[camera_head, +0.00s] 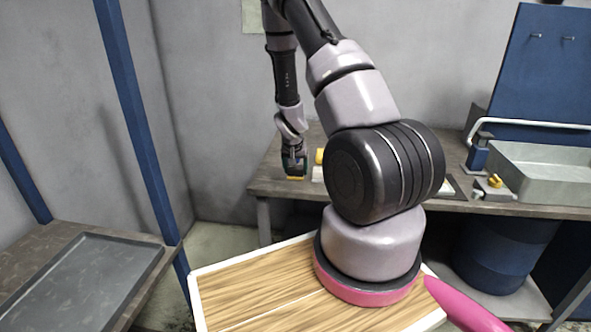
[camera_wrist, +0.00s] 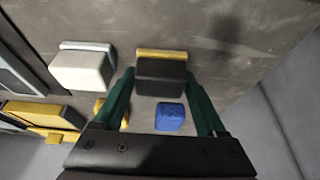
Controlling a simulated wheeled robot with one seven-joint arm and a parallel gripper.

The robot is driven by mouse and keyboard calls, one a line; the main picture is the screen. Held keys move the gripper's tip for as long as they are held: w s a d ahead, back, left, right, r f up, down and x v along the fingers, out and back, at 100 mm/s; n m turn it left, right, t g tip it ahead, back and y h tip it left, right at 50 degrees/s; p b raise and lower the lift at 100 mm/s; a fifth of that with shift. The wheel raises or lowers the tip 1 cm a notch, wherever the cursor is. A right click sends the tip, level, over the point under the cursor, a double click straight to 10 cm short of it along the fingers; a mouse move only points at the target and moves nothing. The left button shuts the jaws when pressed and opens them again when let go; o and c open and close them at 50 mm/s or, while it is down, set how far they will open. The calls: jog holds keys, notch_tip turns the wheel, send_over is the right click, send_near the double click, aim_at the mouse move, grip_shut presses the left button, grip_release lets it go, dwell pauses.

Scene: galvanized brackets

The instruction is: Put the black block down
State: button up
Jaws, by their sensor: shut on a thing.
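My gripper (camera_wrist: 160,82) has two green fingers and is shut on the black block (camera_wrist: 160,76), which sits between the fingertips in the wrist view. A yellow piece (camera_wrist: 162,54) shows along the far edge of the black block; I cannot tell whether the block touches it. In the head view my gripper (camera_head: 294,165) points down at the left end of the grey workbench (camera_head: 262,187), with a yellow edge just below it. The black block is too small there to make out clearly.
In the wrist view a white block (camera_wrist: 82,74) lies left of the black block and a blue block (camera_wrist: 170,117) lies nearer the wrist. A black and yellow object (camera_wrist: 42,113) is at the left. A grey metal bin (camera_head: 545,175) stands at the bench's right. Bare bench shows beyond the black block.

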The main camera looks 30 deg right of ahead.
jog(key=shift+f, duration=0.1)
jog(key=o, duration=1.4)
